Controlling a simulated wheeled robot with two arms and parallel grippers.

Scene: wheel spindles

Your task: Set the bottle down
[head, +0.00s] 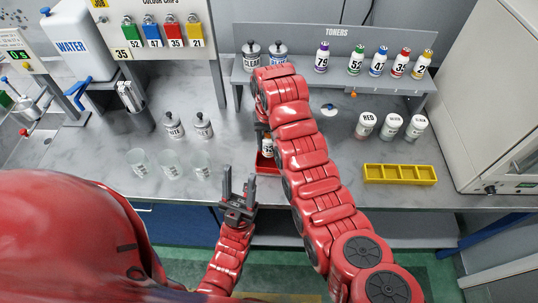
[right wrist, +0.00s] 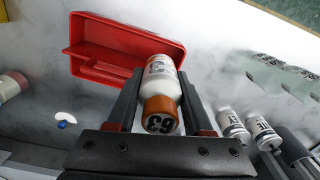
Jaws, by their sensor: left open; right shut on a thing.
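The bottle (right wrist: 160,72) is white with an orange-brown cap marked 63. My right gripper (right wrist: 159,84) is shut on it, one finger on each side. In the head view the bottle (head: 267,148) shows beside my right arm, which hides most of that gripper. A red tray (right wrist: 88,65) lies beyond the bottle's base in the right wrist view; it also shows under the bottle in the head view (head: 264,168). I cannot tell whether the bottle touches the tray. My left gripper (head: 238,176) is open and empty near the counter's front edge.
Several clear beakers (head: 170,165) and two lidded jars (head: 203,125) stand left of the tray. A yellow divided tray (head: 400,174) and several white jars (head: 391,126) are at the right. The toner shelf (head: 310,77) is behind. The counter between the yellow tray and my right arm is clear.

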